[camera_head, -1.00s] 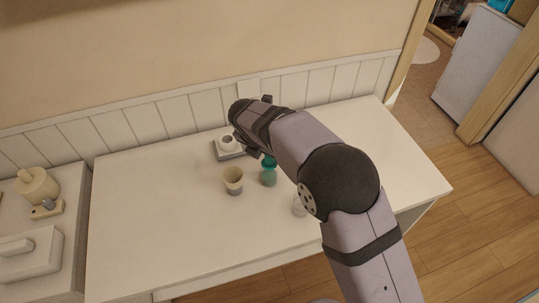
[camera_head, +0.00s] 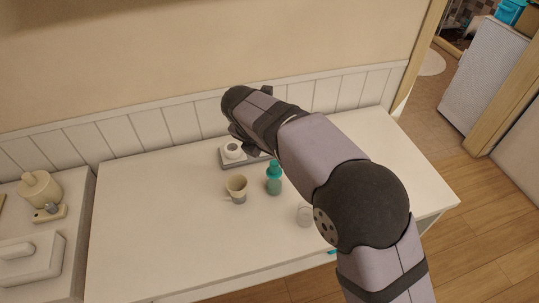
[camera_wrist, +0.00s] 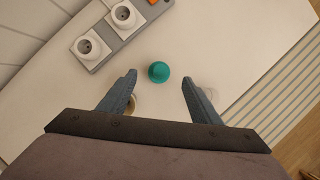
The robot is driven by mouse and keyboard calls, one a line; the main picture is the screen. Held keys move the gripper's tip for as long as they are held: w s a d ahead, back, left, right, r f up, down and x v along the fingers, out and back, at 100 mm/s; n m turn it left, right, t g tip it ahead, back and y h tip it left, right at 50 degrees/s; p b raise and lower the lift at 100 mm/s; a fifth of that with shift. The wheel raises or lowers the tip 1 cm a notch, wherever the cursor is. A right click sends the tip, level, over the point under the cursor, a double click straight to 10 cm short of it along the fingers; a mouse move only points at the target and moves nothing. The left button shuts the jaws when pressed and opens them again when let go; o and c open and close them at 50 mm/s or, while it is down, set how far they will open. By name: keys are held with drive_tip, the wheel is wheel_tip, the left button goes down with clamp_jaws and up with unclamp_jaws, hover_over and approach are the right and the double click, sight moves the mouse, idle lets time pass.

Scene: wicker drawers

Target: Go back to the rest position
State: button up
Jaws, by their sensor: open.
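My gripper (camera_wrist: 158,90) is open and empty in the wrist view, with its two fingers spread above the white table (camera_head: 150,230). A teal bottle (camera_head: 274,180) stands on the table; its round top shows between and just beyond the fingertips in the wrist view (camera_wrist: 159,72). In the head view my arm reaches over the table from the right and mostly hides the fingers.
A beige mug (camera_head: 237,188) and a clear glass (camera_head: 305,215) stand near the bottle. A power strip (camera_wrist: 98,52) with white plugs lies at the back. A side cabinet at left holds a cream pot (camera_head: 40,188) and a white box (camera_head: 30,258). The table's left part is clear.

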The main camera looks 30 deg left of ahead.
drive_tip(key=d+m+g+p, duration=0.25)
drive_tip(key=d+m, duration=1.55)
drive_tip(key=d, duration=0.9)
drive_tip(key=s+d+f+m+g+p, duration=0.1)
drive_tip(key=s+d+f+m+g, duration=0.1)
drive_tip(key=s+d+m, duration=1.2)
drive_tip(key=m, duration=0.3)
drive_tip(key=shift+s+d, duration=0.15)
drive_tip(key=shift+s, duration=0.15)
drive_tip(key=shift+p, duration=0.3)
